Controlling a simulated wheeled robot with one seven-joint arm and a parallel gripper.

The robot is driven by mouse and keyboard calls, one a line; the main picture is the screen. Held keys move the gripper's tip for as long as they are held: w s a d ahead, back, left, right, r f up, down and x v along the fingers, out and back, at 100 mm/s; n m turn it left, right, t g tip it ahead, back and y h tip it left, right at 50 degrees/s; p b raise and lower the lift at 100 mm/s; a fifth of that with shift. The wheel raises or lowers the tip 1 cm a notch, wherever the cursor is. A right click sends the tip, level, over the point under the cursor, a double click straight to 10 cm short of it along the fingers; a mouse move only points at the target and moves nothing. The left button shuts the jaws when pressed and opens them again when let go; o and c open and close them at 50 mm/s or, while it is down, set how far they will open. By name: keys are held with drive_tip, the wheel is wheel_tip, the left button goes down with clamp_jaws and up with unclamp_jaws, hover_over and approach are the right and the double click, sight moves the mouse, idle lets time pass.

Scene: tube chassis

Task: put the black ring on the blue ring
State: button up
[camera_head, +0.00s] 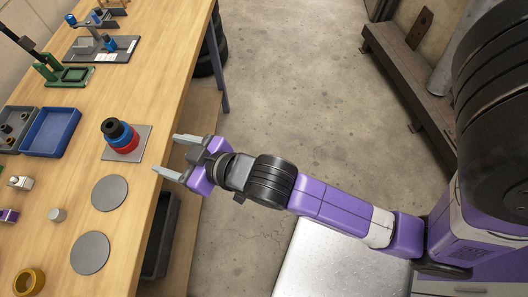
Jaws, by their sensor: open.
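A small stack stands on a square grey plate (141,139) near the bench's right edge. The black ring (113,129) is at the top, on the blue ring (123,138), with a wider red ring (126,149) below. The black ring looks about level, but contact between the rings is too small to confirm. My gripper (167,153) is to the right of the stack, at the bench edge. Its two fingers are spread toward the bench, with nothing between them. It is apart from the stack.
Two round grey discs (109,193) lie in front of the stack. A blue tray (51,132), a green fixture (75,75) and a brass ring (29,282) are also on the wooden bench (160,70).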

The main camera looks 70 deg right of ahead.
drive_tip(key=s+r+t, duration=0.1)
drive_tip(key=s+r, duration=0.1)
drive_tip(key=s, duration=2.2)
drive_tip(key=shift+s+d+r, duration=0.15)
drive_tip(key=shift+s+d, duration=0.25)
